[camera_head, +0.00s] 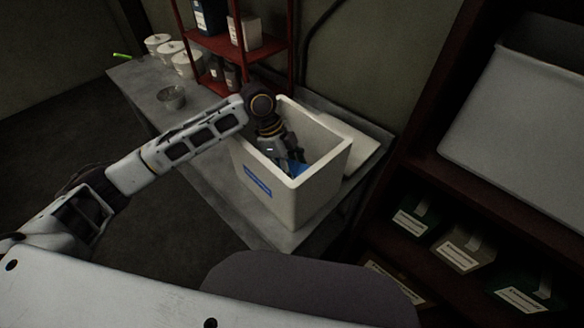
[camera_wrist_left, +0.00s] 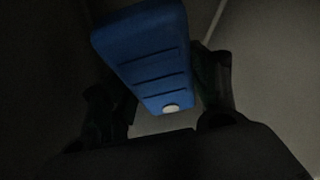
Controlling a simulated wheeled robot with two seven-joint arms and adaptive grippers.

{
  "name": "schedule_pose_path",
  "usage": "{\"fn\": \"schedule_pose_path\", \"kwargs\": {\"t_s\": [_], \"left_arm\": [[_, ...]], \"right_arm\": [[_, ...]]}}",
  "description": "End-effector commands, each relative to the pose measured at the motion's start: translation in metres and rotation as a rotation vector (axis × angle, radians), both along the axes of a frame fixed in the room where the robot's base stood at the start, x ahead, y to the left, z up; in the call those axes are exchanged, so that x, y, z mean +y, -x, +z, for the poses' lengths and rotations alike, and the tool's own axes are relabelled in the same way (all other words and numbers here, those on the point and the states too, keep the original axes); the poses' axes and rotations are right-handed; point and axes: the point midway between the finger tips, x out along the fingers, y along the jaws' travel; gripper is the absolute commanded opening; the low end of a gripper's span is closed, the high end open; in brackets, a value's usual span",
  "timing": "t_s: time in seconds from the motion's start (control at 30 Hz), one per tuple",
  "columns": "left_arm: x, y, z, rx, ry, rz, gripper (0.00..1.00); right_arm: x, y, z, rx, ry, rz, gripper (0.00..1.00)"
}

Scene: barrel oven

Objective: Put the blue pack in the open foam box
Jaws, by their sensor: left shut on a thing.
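The open foam box (camera_head: 318,188) is white with a blue label on its front and stands on the grey table. My left gripper (camera_head: 291,160) reaches down inside the box's opening, below the rim. It is shut on the blue pack (camera_head: 299,169), of which only a small part shows in the head view. In the left wrist view the blue pack (camera_wrist_left: 145,55) lies between the two fingers (camera_wrist_left: 165,98), with ridges and a pale round cap near its end. I cannot tell whether the pack touches the box floor. My right gripper is not in view.
A white lid (camera_head: 362,142) lies behind the box on the table (camera_head: 215,178). A metal bowl (camera_head: 171,97) and several white tubs (camera_head: 185,64) stand at the far left, beside a red shelf (camera_head: 262,52). A dark red rack (camera_head: 440,170) with bins is at right.

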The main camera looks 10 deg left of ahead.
Motion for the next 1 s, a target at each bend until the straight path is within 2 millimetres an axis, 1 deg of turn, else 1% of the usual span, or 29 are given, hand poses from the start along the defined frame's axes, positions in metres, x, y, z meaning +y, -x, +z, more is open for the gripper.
{"fn": "schedule_pose_path", "kwargs": {"t_s": [0.1,0.27,0.7,0.73,0.9,1.0], "left_arm": [[0.0,0.0,-0.002,0.0,0.0,0.0,0.22],[0.0,0.0,-0.005,0.0,0.001,0.0,0.22],[-0.001,0.0,-0.011,0.0,0.001,0.0,0.22],[0.0,0.001,-0.011,0.001,0.001,0.0,0.62],[0.0,0.0,-0.011,0.001,0.001,0.0,0.82],[0.0,0.0,-0.011,0.001,0.0,0.0,0.82]], "right_arm": [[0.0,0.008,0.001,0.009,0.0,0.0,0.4],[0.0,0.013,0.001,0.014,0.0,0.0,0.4],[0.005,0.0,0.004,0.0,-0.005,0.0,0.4],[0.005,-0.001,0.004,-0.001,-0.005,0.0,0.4],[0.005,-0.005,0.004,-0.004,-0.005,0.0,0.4],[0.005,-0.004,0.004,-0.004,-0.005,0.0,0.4]]}}
